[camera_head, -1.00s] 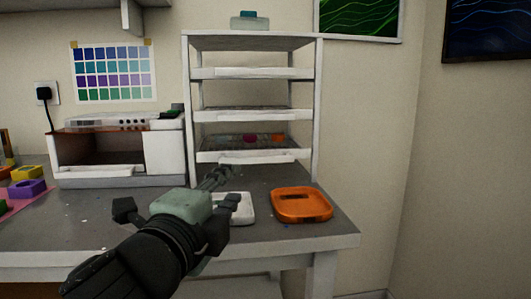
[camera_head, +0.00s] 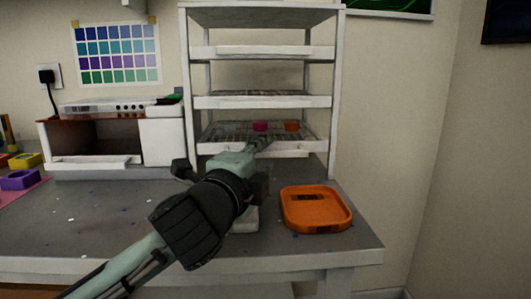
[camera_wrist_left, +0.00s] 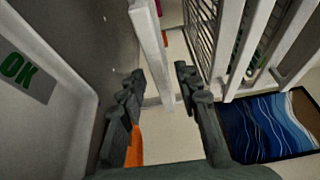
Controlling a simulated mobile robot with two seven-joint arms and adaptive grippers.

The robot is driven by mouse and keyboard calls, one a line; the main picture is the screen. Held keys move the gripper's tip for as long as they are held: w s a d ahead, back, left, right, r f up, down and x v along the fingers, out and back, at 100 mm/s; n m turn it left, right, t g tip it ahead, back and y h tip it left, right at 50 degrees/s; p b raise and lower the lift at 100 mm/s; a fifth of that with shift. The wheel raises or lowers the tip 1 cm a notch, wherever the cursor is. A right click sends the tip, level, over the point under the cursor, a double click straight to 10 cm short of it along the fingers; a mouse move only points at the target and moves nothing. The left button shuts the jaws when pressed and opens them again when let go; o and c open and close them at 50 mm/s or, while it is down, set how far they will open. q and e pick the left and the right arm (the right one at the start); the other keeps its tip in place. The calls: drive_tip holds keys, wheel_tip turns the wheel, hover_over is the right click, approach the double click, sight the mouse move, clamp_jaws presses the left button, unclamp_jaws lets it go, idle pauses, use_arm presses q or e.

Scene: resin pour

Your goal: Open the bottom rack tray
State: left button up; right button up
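The white rack (camera_head: 338,90) stands at the back of the table. I see no clear contact on both sides. My right gripper is out of view.
An orange tray (camera_head: 317,228) lies right of my left arm. A white object (camera_head: 245,222) lies partly hidden under the gripper. A white panel with a green "OK" (camera_wrist_left: 17,70) is close in the left wrist view. A white open-fronted machine (camera_head: 165,140) stands left of the rack.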

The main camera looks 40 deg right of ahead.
use_arm(q)
drive_tip(key=shift+w+d, duration=0.4)
drive_tip(key=shift+d, duration=0.15)
clamp_jaws()
